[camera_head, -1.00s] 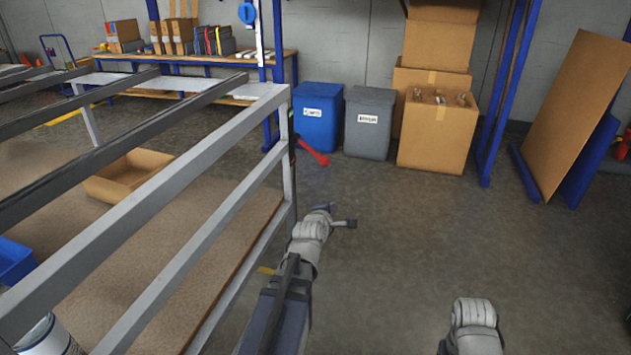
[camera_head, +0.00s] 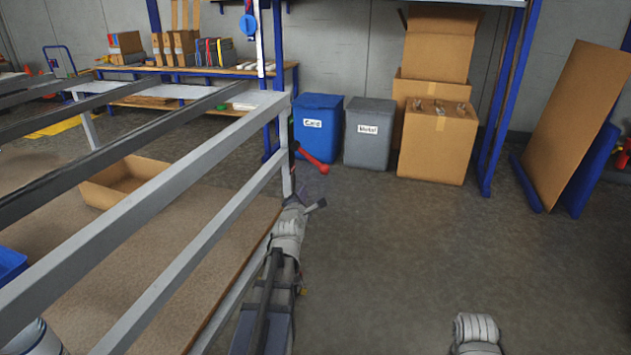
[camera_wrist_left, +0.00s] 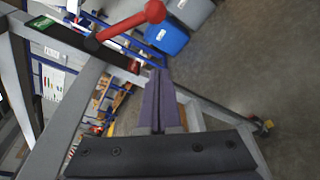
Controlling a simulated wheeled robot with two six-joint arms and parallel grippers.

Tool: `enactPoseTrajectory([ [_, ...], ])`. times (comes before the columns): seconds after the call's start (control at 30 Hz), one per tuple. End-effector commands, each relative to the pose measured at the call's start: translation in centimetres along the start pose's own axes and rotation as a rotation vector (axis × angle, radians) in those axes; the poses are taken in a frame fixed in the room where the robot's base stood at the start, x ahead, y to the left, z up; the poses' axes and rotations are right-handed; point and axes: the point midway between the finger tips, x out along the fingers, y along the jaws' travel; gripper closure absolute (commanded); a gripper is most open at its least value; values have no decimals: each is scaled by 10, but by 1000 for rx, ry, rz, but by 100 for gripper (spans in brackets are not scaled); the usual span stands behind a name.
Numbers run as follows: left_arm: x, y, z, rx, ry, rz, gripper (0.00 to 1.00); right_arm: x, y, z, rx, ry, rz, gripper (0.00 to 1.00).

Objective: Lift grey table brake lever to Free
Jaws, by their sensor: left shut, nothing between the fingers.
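The brake lever (camera_head: 313,161) is a red handle with a round knob. It juts from the far corner post of the grey table frame (camera_head: 150,211), sloping down to the right in the head view. In the left wrist view the lever (camera_wrist_left: 125,23) crosses the top, with its knob near the upper edge and a dark pivot at the frame. My left gripper (camera_head: 301,198) is shut and empty beside the corner post, below the lever. Its fingers (camera_wrist_left: 158,76) show a visible gap to the lever in the left wrist view. My right gripper is out of view.
A green label (camera_wrist_left: 41,22) is on the frame near the lever. A blue bin (camera_head: 318,142), a grey bin (camera_head: 367,147) and cardboard boxes (camera_head: 437,150) stand behind. A cardboard tray (camera_head: 120,185) lies inside the table frame.

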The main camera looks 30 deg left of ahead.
Motion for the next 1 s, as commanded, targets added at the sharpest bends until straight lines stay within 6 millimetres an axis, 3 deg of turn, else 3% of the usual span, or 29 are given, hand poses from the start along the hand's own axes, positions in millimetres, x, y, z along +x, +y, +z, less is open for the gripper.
enactPoseTrajectory([
  [0.03, 17, -1, 0, 0, 0, 0, 100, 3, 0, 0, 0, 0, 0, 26],
  [0.27, 66, -1, 0, 0, 0, 0, 100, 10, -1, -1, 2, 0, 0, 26],
  [0.6, 67, 1, 31, 0, -1, -1, 100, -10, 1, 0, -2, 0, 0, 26],
  [1.0, 69, 0, 39, 0, 0, 0, 100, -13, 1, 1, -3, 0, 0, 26],
])
